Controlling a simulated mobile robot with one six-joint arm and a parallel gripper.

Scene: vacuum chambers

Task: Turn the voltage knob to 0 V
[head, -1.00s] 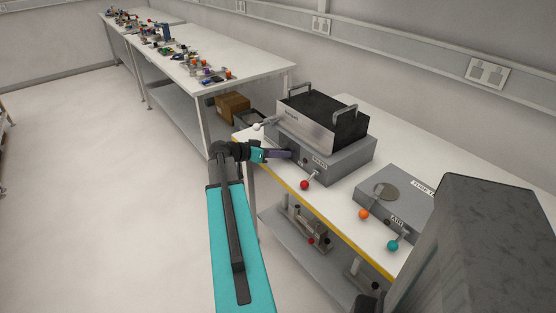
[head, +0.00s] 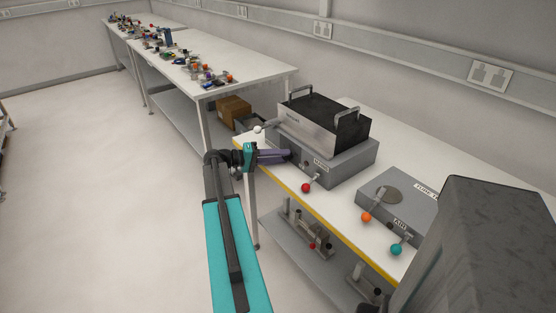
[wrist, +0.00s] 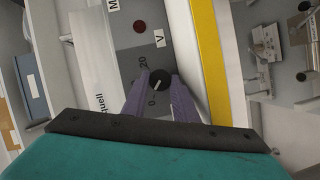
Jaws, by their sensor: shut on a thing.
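The voltage knob (wrist: 161,76) is a small black round knob with a white pointer line, on the grey front panel of the chamber unit (head: 340,165). In the wrist view it sits beside a "V" label and a scale marked 0 and 20. Its pointer slants down and left in the picture, roughly toward the 0. My gripper (wrist: 160,84) has its two purple fingers on either side of the knob, shut on it. In the head view my gripper (head: 286,157) reaches the unit's front from the left, and its fingertips hide the knob.
A red-tipped lever (head: 306,187) stands out right of my gripper; a white-tipped one (head: 257,129) is at left. A second grey unit (head: 385,200) has orange and teal knobs. The bench's yellow front edge (head: 330,227) runs below. Floor at left is clear.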

